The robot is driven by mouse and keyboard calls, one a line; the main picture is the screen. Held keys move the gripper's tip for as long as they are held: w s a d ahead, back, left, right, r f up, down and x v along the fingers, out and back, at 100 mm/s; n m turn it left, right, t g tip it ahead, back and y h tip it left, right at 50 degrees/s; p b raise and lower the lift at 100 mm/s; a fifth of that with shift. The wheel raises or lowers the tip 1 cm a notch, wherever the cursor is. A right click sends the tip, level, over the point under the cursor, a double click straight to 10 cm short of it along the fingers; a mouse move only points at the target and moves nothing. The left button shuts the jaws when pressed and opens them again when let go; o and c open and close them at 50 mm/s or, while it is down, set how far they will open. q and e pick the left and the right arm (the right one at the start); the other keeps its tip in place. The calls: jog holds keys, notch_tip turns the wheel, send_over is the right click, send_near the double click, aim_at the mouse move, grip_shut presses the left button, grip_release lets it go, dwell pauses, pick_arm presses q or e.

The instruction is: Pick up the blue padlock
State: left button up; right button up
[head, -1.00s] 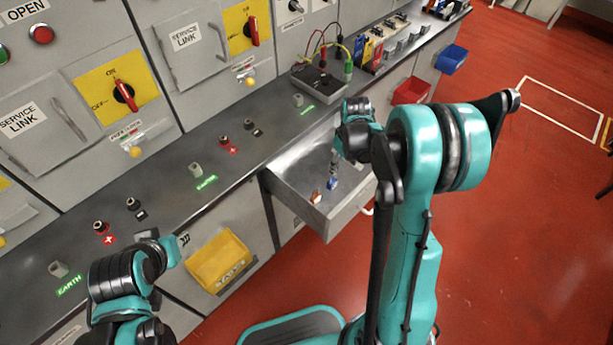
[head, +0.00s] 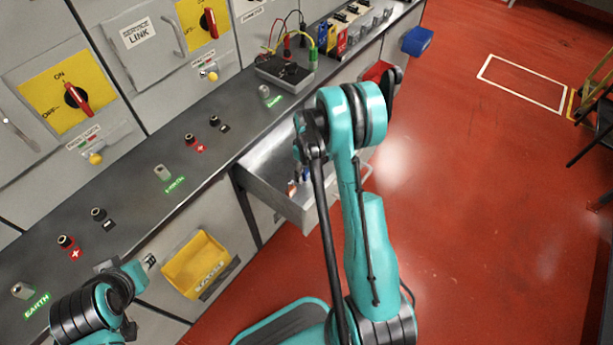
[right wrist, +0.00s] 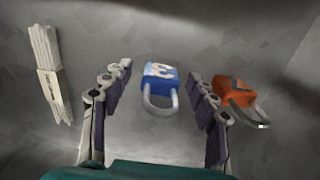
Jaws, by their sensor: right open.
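The blue padlock (right wrist: 159,84) lies on the drawer floor in the right wrist view, its grey shackle toward the wrist. My right gripper (right wrist: 156,80) is open, with one finger on each side of the padlock and a visible gap to each. The padlock looks free of both fingers. In the head view the blue padlock (head: 305,175) shows only as a small patch beside my right arm, which hides most of the right gripper. My left arm is at the lower left of the head view; its gripper's fingers cannot be made out.
An orange padlock (right wrist: 235,90) lies just outside the right-hand finger. A pale bundle (right wrist: 46,72) lies at the left. The open metal drawer (head: 262,186) has raised walls below the grey counter (head: 130,190). A yellow bin (head: 195,265) hangs nearer my left arm.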

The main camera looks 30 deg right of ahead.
jog(key=c, duration=1.3)
jog(key=shift+r, duration=0.1)
notch_tip(320, 180, up, 10)
jog(key=p, duration=0.4)
